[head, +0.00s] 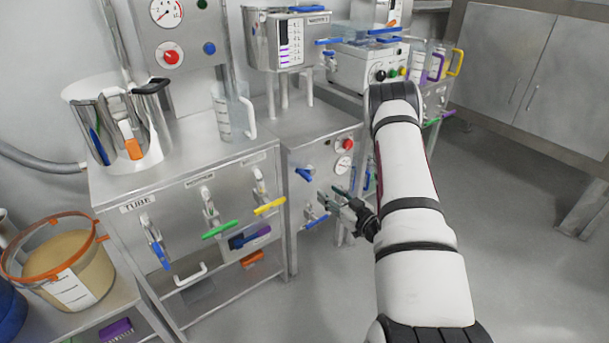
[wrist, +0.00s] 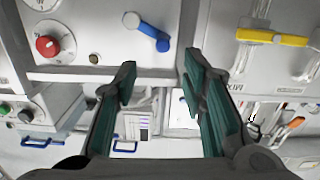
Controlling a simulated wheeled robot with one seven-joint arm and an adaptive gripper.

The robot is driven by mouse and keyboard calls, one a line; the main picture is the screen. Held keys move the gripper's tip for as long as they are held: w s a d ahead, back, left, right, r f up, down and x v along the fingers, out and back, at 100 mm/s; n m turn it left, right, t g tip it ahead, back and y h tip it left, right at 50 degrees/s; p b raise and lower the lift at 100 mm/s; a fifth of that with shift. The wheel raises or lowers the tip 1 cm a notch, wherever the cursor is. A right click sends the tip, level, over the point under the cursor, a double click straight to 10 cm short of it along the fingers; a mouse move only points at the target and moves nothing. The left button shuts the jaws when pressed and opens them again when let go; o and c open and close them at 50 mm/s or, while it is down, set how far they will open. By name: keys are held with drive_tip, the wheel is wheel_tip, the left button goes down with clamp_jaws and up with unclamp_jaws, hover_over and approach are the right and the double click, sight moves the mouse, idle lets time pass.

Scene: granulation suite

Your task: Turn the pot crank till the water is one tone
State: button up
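A steel pot (head: 262,42) with a label and blue handles stands raised on posts over the middle bench. I cannot tell which part is its crank, and its water is hidden. Another steel pot (head: 155,140) with a black handle stands on the left bench. My gripper (head: 341,203) is in front of the middle bench's front panel, low and well below the raised pot. In the wrist view its green-padded fingers (wrist: 158,72) are apart with nothing between them. A blue lever (wrist: 153,36) on a panel lies just beyond the fingertips, apart from them.
A red knob (head: 347,145) and gauge are on the middle panel. Green (head: 219,230) and yellow (head: 270,207) levers stick out from the left bench. A clear jug (head: 228,115) stands there. An orange-rimmed bucket (head: 85,275) is at far left. The floor at right is clear.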

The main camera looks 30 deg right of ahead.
sight(311, 180)
drive_tip(key=shift+t, duration=0.3)
drive_tip(key=w, duration=0.4)
drive_tip(key=w+b, duration=0.1)
drive_tip(key=w, duration=0.3)
drive_tip(key=w+b, duration=0.1)
drive_tip(key=w, duration=0.3)
drive_tip(key=shift+w+a+f, duration=0.2)
drive_tip(key=shift+w+a, duration=0.05)
drive_tip(key=shift+a, duration=0.15)
clamp_jaws()
